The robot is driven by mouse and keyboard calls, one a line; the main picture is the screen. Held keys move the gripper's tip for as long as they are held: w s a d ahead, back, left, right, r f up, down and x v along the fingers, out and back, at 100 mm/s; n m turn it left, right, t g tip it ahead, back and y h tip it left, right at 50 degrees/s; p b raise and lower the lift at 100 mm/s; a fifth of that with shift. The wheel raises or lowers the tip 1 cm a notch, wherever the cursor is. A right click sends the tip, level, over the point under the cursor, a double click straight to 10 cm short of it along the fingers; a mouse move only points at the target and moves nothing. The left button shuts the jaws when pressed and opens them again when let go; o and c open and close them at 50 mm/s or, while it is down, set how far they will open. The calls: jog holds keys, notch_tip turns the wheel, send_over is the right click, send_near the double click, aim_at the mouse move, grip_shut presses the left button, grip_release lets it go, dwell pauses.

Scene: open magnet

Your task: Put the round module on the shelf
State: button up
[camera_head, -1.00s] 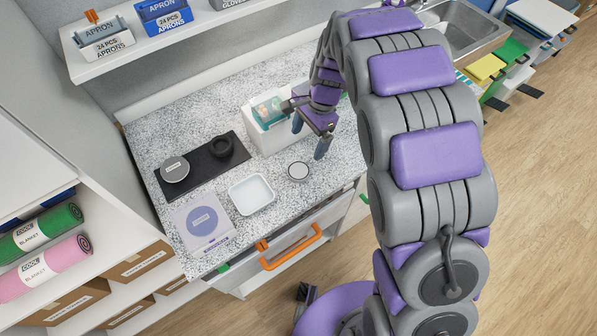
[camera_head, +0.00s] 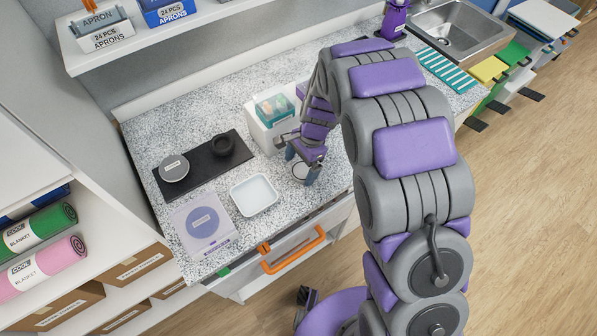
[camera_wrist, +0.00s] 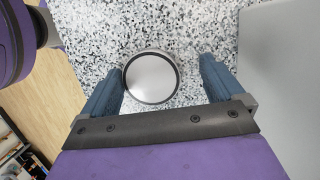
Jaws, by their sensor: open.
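A round silver disc with a dark rim, which looks like the round module (camera_wrist: 152,78), lies flat on the speckled counter. In the head view the disc (camera_head: 299,174) is partly hidden by my gripper (camera_head: 301,167). My gripper is open and points down over the disc. In the wrist view its two blue fingers stand on either side of the disc, the left one close to its rim, with a wider gap on the right. A white wall shelf (camera_head: 152,45) with apron boxes runs above the counter.
A white box with a teal-topped insert (camera_head: 262,137) stands beside my gripper. A white square tray (camera_head: 253,195), a lilac card with a disc (camera_head: 203,222) and a black mat (camera_head: 199,180) holding a grey disc and a black ring lie to the left. An orange drawer handle (camera_head: 293,252) juts out in front.

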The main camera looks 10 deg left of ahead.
aim_at(300, 171)
jog(key=shift+s+d, duration=0.15)
jog(key=shift+d, duration=0.9)
jog(key=shift+c, duration=1.2)
jog(key=shift+a, duration=0.15)
jog(key=c, duration=0.3)
jog(key=shift+a, duration=0.55)
jog(key=c, duration=0.5)
jog(key=shift+d, duration=0.15)
jog(key=shift+c, duration=1.2)
jog(key=shift+d, duration=0.25)
jog(key=shift+a+r, duration=0.1)
jog(key=shift+r, duration=0.45)
notch_tip(300, 171, up, 3)
jog(key=shift+a+f+p, duration=0.1)
jog(key=shift+f+p, duration=0.05)
jog(key=shift+p, duration=0.55)
jog(key=s+d, duration=0.3)
jog(key=d, duration=0.1)
jog(key=s+d+p, duration=0.1)
jog(key=s+d, duration=0.3)
jog(key=s+d+r+p, duration=0.1)
jog(key=s+d, duration=0.2)
jog(key=d, duration=0.1)
jog(key=shift+s+d+r, duration=0.1)
jog(key=shift+s, duration=0.05)
